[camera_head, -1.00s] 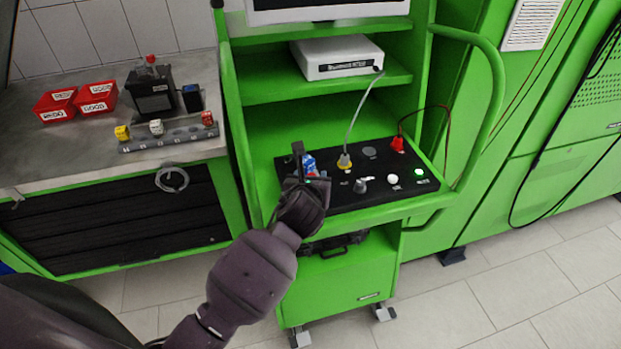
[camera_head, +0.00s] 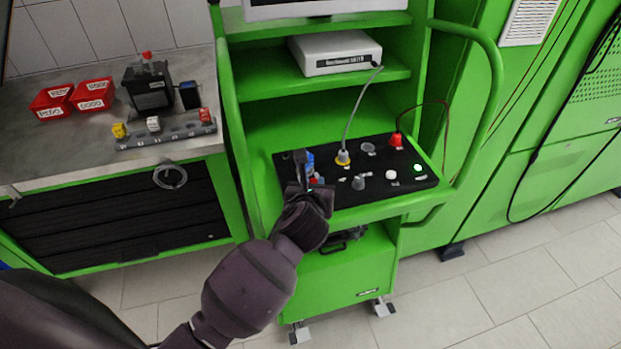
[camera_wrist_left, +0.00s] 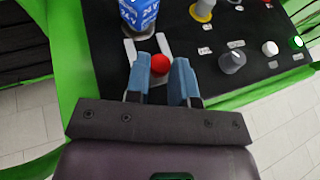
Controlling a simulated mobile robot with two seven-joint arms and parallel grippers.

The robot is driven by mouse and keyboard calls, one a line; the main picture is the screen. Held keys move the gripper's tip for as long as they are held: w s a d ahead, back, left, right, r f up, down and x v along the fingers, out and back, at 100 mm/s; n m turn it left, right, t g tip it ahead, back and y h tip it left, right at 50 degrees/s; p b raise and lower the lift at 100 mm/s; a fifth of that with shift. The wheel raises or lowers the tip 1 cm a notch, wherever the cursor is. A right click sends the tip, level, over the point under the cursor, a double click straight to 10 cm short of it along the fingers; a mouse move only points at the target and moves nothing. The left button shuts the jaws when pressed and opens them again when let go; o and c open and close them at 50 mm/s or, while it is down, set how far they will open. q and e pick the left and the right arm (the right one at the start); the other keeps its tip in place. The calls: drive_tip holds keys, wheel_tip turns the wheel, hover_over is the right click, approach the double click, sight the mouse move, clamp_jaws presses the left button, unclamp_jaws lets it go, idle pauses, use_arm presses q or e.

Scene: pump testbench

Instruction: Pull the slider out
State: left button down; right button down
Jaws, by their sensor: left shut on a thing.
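The slider shows in the left wrist view as a pale grey piece (camera_wrist_left: 130,50) with a round red knob (camera_wrist_left: 160,65). My left gripper (camera_wrist_left: 162,82) is shut on the red knob, with one blue fingertip on each side of it. In the head view, my left gripper (camera_head: 309,188) is at the left front of the black panel (camera_head: 345,200), and it hides most of the slider. A blue 24 V block (camera_wrist_left: 138,12) stands just beyond the slider. My right gripper is in neither view.
The panel also carries a grey cable in a yellow-ringed plug (camera_head: 343,157), a red plug (camera_head: 396,140), a grey knob (camera_head: 359,183) and a white button (camera_head: 391,174). A green frame surrounds it. A workbench with red bins (camera_head: 93,94) stands at the left.

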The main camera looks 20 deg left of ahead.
use_arm(q)
drive_tip(key=shift+d+f, duration=0.1)
drive_tip(key=shift+s, duration=0.1)
drive_tip(key=c, duration=1.3)
unclamp_jaws()
drive_tip(key=o, duration=0.3)
drive_tip(key=shift+s, duration=0.1)
drive_tip(key=v, duration=1)
drive_tip(key=shift+s+r, duration=0.3)
